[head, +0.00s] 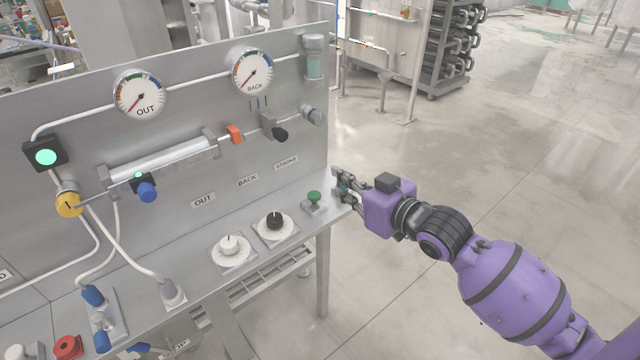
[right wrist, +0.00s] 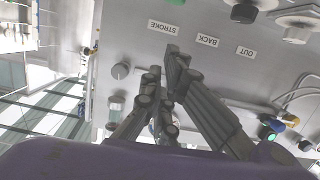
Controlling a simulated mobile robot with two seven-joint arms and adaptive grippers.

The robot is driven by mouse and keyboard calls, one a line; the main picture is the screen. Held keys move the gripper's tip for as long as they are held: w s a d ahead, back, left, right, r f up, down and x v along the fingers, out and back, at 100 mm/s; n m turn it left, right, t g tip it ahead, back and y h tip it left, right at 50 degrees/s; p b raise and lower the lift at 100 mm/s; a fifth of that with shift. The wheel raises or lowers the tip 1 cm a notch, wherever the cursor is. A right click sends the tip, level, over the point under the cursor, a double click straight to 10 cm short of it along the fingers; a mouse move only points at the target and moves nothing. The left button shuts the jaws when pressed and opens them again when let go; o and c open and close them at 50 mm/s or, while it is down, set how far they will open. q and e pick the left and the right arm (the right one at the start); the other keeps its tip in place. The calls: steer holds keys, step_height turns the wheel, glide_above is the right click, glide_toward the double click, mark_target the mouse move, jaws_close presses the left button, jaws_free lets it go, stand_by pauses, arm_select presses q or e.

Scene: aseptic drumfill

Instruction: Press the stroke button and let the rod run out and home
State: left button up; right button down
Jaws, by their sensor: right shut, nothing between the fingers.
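The green stroke button (head: 314,197) stands on a small grey base near the right end of the bench top, below the STROKE label (head: 286,162). It also shows at the top edge of the right wrist view (right wrist: 176,2), partly cut off. My right gripper (head: 339,183) is just right of the button, apart from it, at the bench's right edge. Its fingers (right wrist: 163,62) are shut and empty. The pale cylinder (head: 160,158) lies along the upright panel, with an orange block (head: 234,134) to its right. My left gripper is not in view.
A white knob (head: 228,245) and a black knob (head: 275,221) sit left of the button. The OUT gauge (head: 139,94) and BACK gauge (head: 252,72) are on the panel, with a lit green lamp (head: 46,157) at left. The floor right of the bench is open.

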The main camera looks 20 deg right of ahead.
glide_above(314, 198)
steer(key=d, duration=0.1)
step_height(314, 198, down, 2)
steer(key=f, duration=0.2)
steer(key=shift+s+d+f, duration=0.2)
steer(key=shift+s+f, duration=0.1)
steer(key=shift+f, duration=0.55)
